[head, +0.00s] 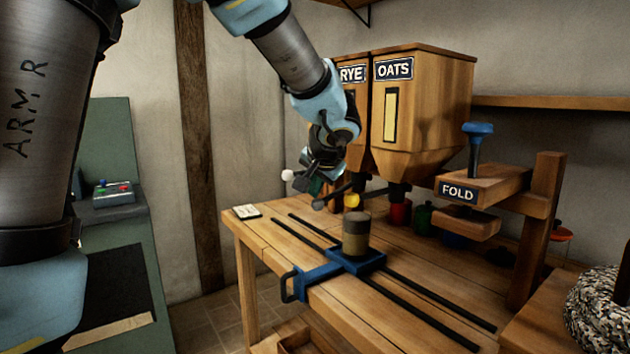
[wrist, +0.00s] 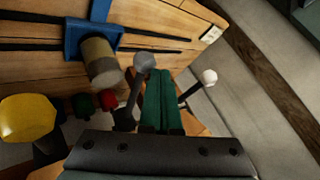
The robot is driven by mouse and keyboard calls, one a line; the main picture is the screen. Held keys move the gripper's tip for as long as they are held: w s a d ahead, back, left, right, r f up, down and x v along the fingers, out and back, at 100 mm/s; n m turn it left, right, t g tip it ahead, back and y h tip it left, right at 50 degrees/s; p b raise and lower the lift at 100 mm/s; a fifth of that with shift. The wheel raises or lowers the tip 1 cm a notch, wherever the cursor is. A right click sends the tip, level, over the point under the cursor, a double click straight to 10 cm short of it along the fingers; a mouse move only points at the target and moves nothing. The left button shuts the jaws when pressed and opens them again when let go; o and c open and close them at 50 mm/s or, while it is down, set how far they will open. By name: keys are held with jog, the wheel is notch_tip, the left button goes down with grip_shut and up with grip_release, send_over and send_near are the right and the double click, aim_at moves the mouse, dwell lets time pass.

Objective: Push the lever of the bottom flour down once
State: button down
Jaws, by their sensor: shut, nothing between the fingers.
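Hopper bins labelled RYE (head: 352,75) and OATS (head: 393,70) stand over the bench; my arm hides what is left of RYE. Three lever knobs show: white (head: 287,175), dark grey (head: 318,204) and yellow (head: 352,200). In the wrist view the grey knob (wrist: 145,62), white knob (wrist: 209,77) and yellow knob (wrist: 28,118) also show. My gripper (head: 316,187) is shut and empty, with green fingers (wrist: 163,100) between the grey and white levers, closer to the grey one. A card (head: 247,211) lies at the bench's left corner; its writing is unreadable.
A tan, dark-topped cup (head: 356,238) stands on a blue sled (head: 320,273) on two black rails. A FOLD press (head: 470,190) with a blue knob stands right. Red (head: 398,214) and green jars (head: 422,217) sit behind. The bench's front left is clear.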

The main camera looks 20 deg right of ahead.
jog(key=shift+r, duration=0.1)
dwell(0.3)
jog(key=shift+r+p, duration=1.95)
jog(key=shift+r, duration=0.95)
notch_tip(320, 180, up, 5)
jog(key=p, duration=0.3)
